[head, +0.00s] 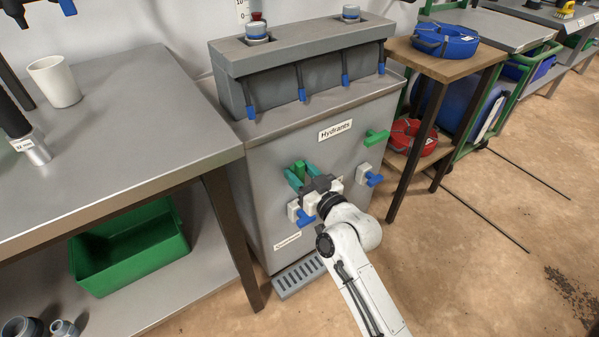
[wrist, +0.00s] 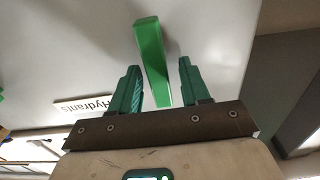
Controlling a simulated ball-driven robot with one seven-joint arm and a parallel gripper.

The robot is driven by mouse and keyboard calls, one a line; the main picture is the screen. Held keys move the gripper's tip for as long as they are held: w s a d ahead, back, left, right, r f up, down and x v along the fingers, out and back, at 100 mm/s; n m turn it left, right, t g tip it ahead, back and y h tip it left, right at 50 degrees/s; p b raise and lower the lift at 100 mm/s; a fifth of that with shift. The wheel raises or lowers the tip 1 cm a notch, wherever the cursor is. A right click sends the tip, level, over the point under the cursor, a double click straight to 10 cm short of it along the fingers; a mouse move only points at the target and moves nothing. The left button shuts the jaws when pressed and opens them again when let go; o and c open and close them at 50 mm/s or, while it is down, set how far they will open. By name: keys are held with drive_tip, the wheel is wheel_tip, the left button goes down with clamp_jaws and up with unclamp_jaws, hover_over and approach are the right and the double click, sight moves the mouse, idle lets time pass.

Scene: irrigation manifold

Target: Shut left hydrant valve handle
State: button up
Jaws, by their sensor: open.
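The left hydrant valve handle (head: 299,170) is a green lever on the front of the grey hydrant cabinet (head: 350,160); it points upward in the head view. My gripper (head: 302,175) is at this handle, with its teal fingers open on either side of it. In the wrist view the green handle (wrist: 151,55) stands between the two fingers of my gripper (wrist: 158,68), with a visible gap on each side. The handle's lower end and the valve body behind it are hidden by my gripper. The right green handle (head: 377,136) lies roughly sideways.
Blue-handled taps (head: 304,218) (head: 373,179) stick out below the green handles. A metal workbench (head: 110,130) with a green bin (head: 130,250) on its lower shelf stands left. A wooden stand (head: 452,68) with a blue coil (head: 446,40) stands right. Floor ahead of the cabinet holds a drain grate (head: 297,276).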

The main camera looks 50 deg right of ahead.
drive_tip(key=shift+w+d, duration=0.15)
drive_tip(key=shift+w, duration=0.15)
drive_tip(key=shift+c, duration=0.3)
clamp_jaws()
